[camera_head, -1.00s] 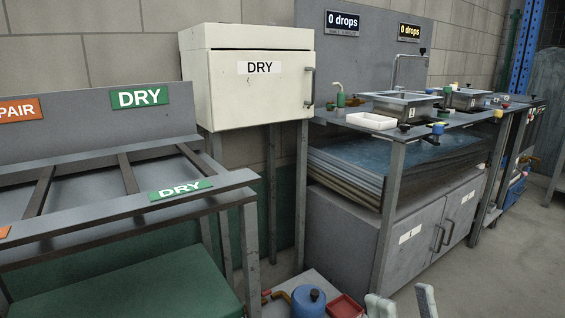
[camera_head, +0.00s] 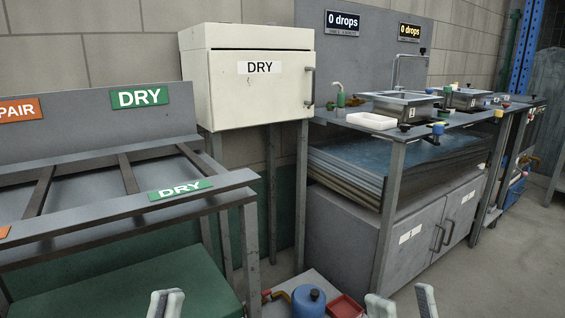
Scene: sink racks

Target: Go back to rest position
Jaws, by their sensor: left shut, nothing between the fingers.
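My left gripper (camera_head: 165,303) shows only its pale fingertips at the bottom edge, in front of the green lower panel of the DRY rack (camera_head: 220,188). Its fingers are together and hold nothing. My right gripper (camera_head: 402,303) shows two pale fingertips at the bottom edge, right of the red tray. Its fingers stand apart with only grey floor visible between them, so it is open and looks empty. The rest of both grippers and both arms is below the picture.
A low surface holds a blue round container (camera_head: 308,301) and a red tray (camera_head: 346,306) between my grippers. The sink bench (camera_head: 398,150), with metal basins and a white tray (camera_head: 371,121), stands at right. A cream DRY cabinet (camera_head: 262,90) stands behind. Floor at right is clear.

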